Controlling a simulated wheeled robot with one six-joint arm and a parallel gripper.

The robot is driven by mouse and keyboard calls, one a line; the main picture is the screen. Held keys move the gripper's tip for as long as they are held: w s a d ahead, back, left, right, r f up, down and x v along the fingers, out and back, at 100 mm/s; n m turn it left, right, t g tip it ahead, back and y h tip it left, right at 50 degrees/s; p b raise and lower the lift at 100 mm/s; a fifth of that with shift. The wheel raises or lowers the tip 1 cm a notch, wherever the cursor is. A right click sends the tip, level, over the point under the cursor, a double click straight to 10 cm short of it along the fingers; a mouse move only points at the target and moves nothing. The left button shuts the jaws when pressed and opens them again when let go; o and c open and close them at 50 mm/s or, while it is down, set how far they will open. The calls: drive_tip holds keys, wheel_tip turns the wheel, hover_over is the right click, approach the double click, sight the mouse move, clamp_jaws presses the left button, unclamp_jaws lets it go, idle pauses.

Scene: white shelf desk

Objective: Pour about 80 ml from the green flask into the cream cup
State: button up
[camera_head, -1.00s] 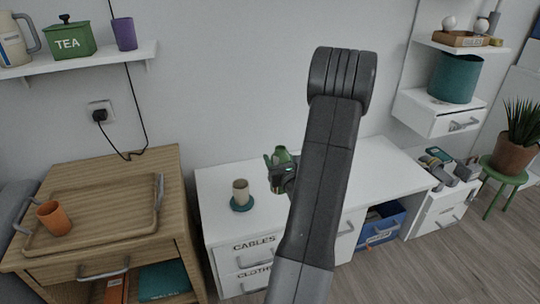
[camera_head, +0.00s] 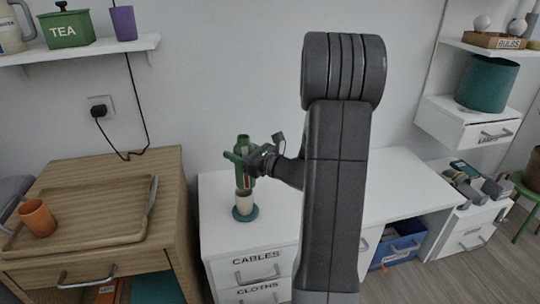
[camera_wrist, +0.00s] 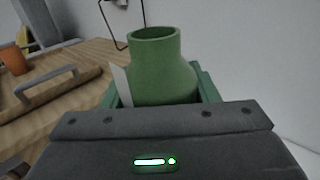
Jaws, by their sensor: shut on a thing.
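The green flask (camera_head: 243,143) is held upright in my gripper (camera_head: 246,160), which is shut around its body. In the head view the flask shows directly above the cream cup (camera_head: 244,201); whether it is over or behind the cup is hard to tell. In the wrist view the flask (camera_wrist: 158,80) has its open mouth up and a pale strip at its left side; the liquid inside is not visible. The cup stands upright on a teal coaster (camera_head: 246,214) on the white desk (camera_head: 222,222). The cup's contents cannot be seen.
A wooden side table (camera_head: 100,170) at left bears a tray (camera_head: 110,225) with an orange cup (camera_head: 37,217). A shelf (camera_head: 80,58) with a tea tin (camera_head: 66,28) hangs above. The desk around the coaster is clear. My arm hides the desk's middle.

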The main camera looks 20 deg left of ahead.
drive_tip(key=shift+s+a+r+n+g, duration=0.15)
drive_tip(key=shift+s+a+n+g, duration=0.15)
drive_tip(key=shift+s+a+g, duration=0.35)
drive_tip(key=shift+w, duration=0.1)
drive_tip(key=shift+s+f+m+p, duration=0.2)
drive_tip(key=shift+f+m+p, duration=0.55)
drive_tip(key=shift+p, duration=0.3)
drive_tip(key=shift+s+f+m+h+p, duration=0.2)
drive_tip(key=shift+f+m+p, duration=0.25)
drive_tip(key=shift+f, duration=0.3)
drive_tip(key=shift+s+f+m+h+p, duration=0.1)
drive_tip(key=shift+f+m+h+p, duration=0.3)
drive_tip(key=shift+f, duration=0.35)
